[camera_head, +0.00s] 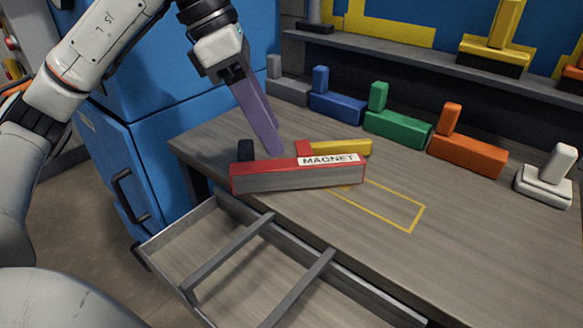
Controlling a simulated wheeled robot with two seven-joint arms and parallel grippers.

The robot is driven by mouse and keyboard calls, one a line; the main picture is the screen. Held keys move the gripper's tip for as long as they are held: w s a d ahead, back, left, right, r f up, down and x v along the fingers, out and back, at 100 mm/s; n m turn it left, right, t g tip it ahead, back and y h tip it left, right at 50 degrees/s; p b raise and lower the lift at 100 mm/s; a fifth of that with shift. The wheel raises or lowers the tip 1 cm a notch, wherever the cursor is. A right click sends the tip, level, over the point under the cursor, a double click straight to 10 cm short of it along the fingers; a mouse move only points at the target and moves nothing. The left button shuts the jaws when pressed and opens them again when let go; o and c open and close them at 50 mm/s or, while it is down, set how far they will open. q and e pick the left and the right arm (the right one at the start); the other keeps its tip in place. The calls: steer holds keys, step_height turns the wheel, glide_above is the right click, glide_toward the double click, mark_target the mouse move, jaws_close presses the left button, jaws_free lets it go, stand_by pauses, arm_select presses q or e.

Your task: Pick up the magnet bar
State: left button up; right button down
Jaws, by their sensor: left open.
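The magnet bar (265,180) is a long red bar with a grey front face and a white label reading MAGNET. It is at the front left edge of the wooden workbench (470,245). My left gripper (272,150), with long purple fingers, reaches down from above, its tips just behind the bar's top edge. The fingers overlap in this view, and the bar hides the lowest part around them. The gripper is open; I cannot tell whether it touches the bar. My right gripper is not in view.
A yellow and red piece (345,147) lies behind the bar, and a small black block (245,150) shows at its left end. Blue (338,105), green (397,128), orange (467,153) and white (545,184) blocks line the back. An open divided drawer (215,255) juts out below.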

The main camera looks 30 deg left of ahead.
mark_target(286, 163)
arm_select(q)
steer(key=shift+b+x, duration=0.7)
steer(key=shift+x, duration=2.35)
steer(key=shift+f, duration=0.25)
jaws_close()
